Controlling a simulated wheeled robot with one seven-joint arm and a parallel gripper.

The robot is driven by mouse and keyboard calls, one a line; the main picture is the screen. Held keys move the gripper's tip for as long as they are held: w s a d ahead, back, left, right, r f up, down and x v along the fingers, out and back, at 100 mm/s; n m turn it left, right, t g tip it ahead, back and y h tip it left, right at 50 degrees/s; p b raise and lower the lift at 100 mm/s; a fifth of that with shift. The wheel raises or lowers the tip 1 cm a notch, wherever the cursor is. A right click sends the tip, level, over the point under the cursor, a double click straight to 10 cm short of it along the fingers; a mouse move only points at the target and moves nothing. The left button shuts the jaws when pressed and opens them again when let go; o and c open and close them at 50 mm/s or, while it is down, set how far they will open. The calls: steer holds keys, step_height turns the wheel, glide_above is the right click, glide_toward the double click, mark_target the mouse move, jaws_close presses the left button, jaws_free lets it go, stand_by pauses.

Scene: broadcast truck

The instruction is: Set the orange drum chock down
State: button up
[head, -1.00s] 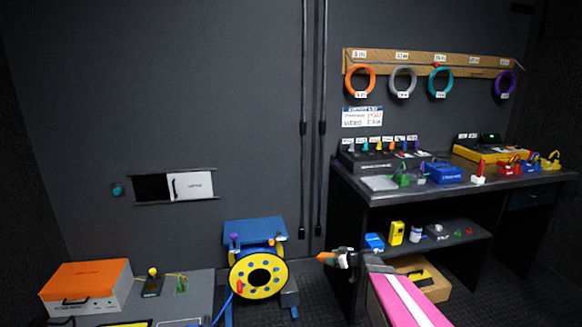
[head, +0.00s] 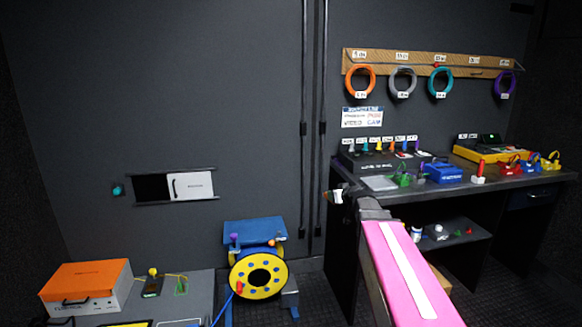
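My gripper (head: 338,195) is raised in front of the left end of the workbench, with a pale tip pointing left. It is too small to tell whether its fingers are open or shut, or whether they hold anything. I cannot make out a clear orange drum chock there. A cable drum (head: 258,274) with a yellow flange and blue cable stands on the floor under a blue top. A small orange piece (head: 278,240) shows at the drum's upper right, and a red-orange piece (head: 239,287) at its lower left; I cannot tell whether either is the chock.
The workbench (head: 470,187) at right carries a blue box (head: 443,172) and several small connectors. Its lower shelf (head: 458,240) is partly hidden by my pink arm. An orange-lidded box (head: 88,285) sits on a grey surface at lower left. Floor shows between the drum and the bench.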

step_height(320, 180, up, 23)
steer(key=w+m+t+h, duration=0.1)
steer(key=m+h, duration=0.3)
steer(key=h, duration=0.1)
steer(key=shift+w+m, duration=0.3)
steer(key=shift+w, duration=0.05)
steer(key=shift+d, duration=0.1)
